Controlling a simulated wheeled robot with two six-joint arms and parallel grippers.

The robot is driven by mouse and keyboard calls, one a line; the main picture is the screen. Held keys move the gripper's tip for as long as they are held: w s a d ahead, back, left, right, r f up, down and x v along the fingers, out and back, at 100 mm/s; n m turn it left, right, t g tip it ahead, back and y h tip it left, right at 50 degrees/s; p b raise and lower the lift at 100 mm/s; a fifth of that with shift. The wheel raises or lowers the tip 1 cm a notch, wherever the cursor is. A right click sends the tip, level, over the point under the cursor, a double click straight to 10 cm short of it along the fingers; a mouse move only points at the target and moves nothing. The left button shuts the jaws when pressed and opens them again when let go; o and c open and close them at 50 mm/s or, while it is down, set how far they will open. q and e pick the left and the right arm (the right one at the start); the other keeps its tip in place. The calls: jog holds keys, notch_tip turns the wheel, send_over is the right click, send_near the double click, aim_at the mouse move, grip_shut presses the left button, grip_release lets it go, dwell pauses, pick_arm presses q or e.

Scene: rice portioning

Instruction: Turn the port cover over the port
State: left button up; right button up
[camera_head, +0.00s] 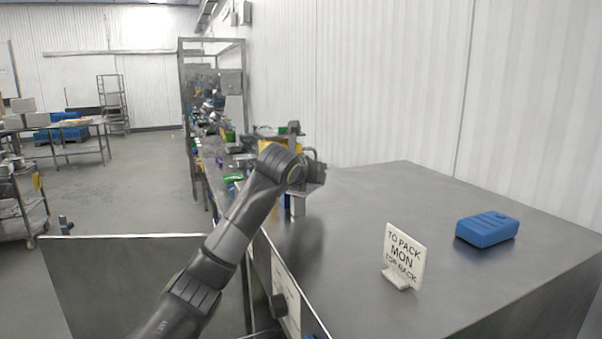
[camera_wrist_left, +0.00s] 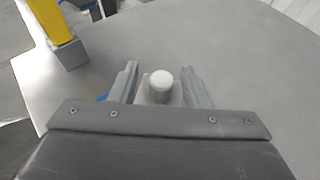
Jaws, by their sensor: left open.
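A pale knob with a round white top (camera_wrist_left: 161,80) stands on a lighter grey base between the fingers of my left gripper (camera_wrist_left: 160,68) in the left wrist view. The fingers are open, one on each side of it, with a visible gap on each side. In the head view my left gripper (camera_head: 300,190) points down over the far left part of the steel table, and a small pale piece (camera_head: 298,206) shows below it. I cannot tell a separate port cover from a port. My right gripper is not in view.
On the steel table (camera_head: 350,215) stand a white sign (camera_head: 404,255) and a blue block (camera_head: 487,230). A yellow post with a grey foot (camera_wrist_left: 68,52) stands left of the gripper in the wrist view. A cluttered bench (camera_head: 212,150) lies beyond. The table's middle is clear.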

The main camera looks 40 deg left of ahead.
pick_arm(q)
jog(key=b+v, duration=0.5)
jog(key=v, duration=1.2)
jog(key=shift+a, duration=0.2)
jog(key=shift+s, duration=0.1)
